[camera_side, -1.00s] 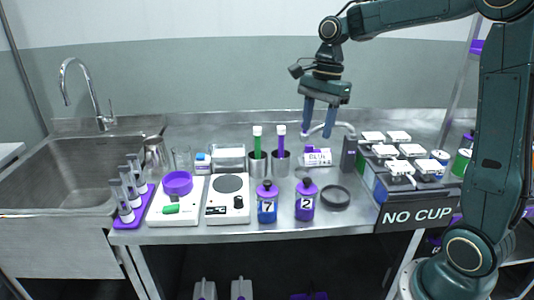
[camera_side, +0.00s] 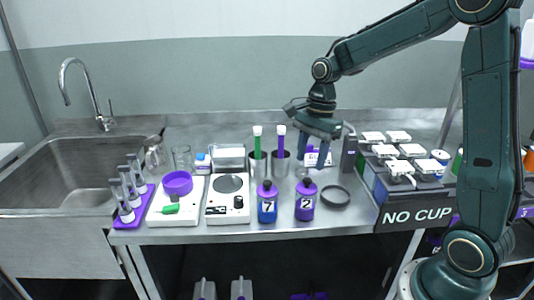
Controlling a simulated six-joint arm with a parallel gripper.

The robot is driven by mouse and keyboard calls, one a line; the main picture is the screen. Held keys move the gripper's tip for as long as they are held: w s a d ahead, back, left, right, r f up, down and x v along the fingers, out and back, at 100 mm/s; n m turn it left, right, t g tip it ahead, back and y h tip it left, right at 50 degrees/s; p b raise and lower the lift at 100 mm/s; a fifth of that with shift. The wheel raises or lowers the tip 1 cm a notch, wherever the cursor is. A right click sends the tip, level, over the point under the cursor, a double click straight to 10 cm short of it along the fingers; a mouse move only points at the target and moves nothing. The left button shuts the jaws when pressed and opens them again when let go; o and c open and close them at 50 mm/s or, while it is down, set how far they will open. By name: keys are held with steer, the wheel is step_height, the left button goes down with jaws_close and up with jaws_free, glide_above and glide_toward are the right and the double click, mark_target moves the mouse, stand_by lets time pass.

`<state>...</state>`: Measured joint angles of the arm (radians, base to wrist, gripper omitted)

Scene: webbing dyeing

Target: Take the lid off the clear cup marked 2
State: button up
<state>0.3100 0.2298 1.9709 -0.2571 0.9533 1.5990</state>
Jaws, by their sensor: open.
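The clear cup marked 2 (camera_side: 305,205) stands upright on the steel bench, with purple contents showing. Its dark purple lid (camera_side: 307,185) is on top. A similar cup marked 7 (camera_side: 267,206), with blue contents and a lid, stands just to its left. My gripper (camera_side: 311,163) points down above and slightly behind the cup marked 2. Its two blue-grey fingers are apart with nothing between them. They appear clear of the lid, though the exact depth gap is hard to tell.
A dark ring (camera_side: 335,198) lies right of the cup. Metal beakers with a green and a purple tube (camera_side: 281,143) stand close behind on the left. A scale (camera_side: 228,200) is farther left.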

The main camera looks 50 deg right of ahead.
mark_target(308, 179)
steer(key=shift+f, duration=0.35)
steer(key=shift+s+a+f, duration=0.1)
steer(key=shift+a+f, duration=0.1)
steer(key=shift+f, duration=1.05)
steer(key=shift+a+f, duration=0.15)
steer(key=shift+f, duration=1.05)
steer(key=shift+c, duration=0.5)
jaws_close()
